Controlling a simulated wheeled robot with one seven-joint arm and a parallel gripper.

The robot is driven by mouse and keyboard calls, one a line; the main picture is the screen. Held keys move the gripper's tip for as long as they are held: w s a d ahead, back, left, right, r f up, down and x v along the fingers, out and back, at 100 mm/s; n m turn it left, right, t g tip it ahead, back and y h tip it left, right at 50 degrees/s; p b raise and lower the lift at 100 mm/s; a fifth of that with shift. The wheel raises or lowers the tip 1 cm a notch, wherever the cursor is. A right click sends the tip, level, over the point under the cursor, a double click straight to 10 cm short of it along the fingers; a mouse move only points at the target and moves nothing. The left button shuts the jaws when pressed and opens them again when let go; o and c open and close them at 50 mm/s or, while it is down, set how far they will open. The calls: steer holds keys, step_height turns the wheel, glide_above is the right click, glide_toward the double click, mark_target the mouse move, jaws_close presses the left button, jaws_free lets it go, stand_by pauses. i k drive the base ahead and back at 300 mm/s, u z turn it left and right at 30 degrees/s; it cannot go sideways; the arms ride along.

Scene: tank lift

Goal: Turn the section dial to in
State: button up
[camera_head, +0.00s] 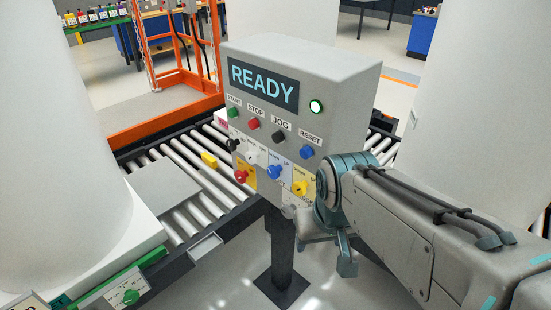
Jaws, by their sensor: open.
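A grey control panel (330,80) on a dark post shows READY on its screen. Its lower row has a black knob (233,144), a white knob (252,157), a blue knob (275,172) and a yellow knob (300,187). Their labels are too small to read, so I cannot tell which is the section dial or where it points. A green dial (130,296) also shows on a unit at the lower left. My gripper (326,252) is open, just below and right of the panel's lower right corner, apart from the knobs. It appears empty.
A red mushroom button (241,176) sits lower left on the panel. A roller conveyor (185,165) runs behind it. White columns (55,120) stand at both sides.

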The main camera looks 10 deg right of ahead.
mark_target(232, 143)
steer(key=u, duration=0.05)
steer(key=k, duration=0.4)
steer(key=u, duration=1)
steer(key=i, duration=1.1)
steer(key=z, duration=0.55)
